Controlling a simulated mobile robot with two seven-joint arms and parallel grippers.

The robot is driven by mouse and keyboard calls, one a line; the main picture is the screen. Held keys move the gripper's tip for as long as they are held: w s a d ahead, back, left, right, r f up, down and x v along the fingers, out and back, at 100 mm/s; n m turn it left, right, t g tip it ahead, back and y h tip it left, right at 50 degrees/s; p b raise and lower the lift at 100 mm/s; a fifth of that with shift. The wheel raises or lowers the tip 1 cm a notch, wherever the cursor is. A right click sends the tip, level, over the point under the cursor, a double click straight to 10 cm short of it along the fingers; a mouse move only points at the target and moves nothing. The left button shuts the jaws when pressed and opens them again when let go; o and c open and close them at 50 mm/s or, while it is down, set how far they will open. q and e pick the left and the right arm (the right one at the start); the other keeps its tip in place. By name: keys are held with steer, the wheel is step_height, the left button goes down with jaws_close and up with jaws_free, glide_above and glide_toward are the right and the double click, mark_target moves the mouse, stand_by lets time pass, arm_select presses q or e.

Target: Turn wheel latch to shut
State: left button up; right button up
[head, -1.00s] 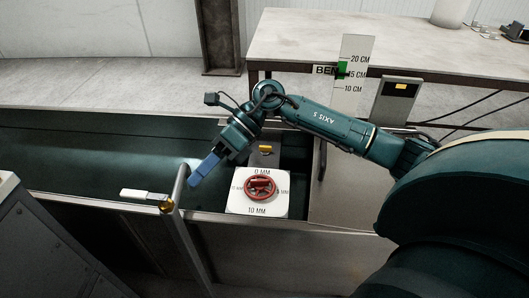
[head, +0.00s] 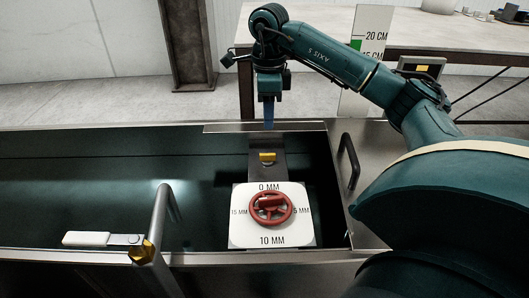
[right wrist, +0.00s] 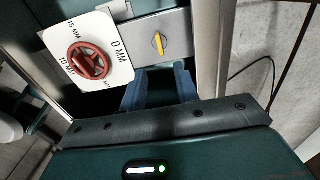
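A red wheel (head: 270,202) sits on a white square dial plate (head: 241,236) marked 0, 5, 10 and 15 MM. A grey metal latch plate behind it carries a yellow knob (head: 267,157). My right gripper (head: 268,123) has blue fingers pointing down, beyond the yellow knob and apart from the wheel. In the right wrist view the two fingers (right wrist: 158,82) are spread and empty, below the yellow knob (right wrist: 159,43), with the red wheel (right wrist: 89,62) to their left. My left gripper is not in view.
A dark trough (head: 90,190) with metal edges surrounds the dial. A bent metal rail (head: 161,218) stands at its left and a black handle (head: 349,160) at its right. A white-handled lever (head: 86,239) lies at the front left. A table (head: 325,27) stands behind.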

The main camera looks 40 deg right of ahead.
mark_target(268, 154)
step_height(268, 154, down, 11)
steer(key=b, duration=0.2)
steer(key=shift+b, duration=0.4)
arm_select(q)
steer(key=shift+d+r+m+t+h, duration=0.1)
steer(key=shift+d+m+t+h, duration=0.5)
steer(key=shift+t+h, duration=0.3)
arm_select(e)
steer(key=shift+c, duration=0.4)
jaws_close()
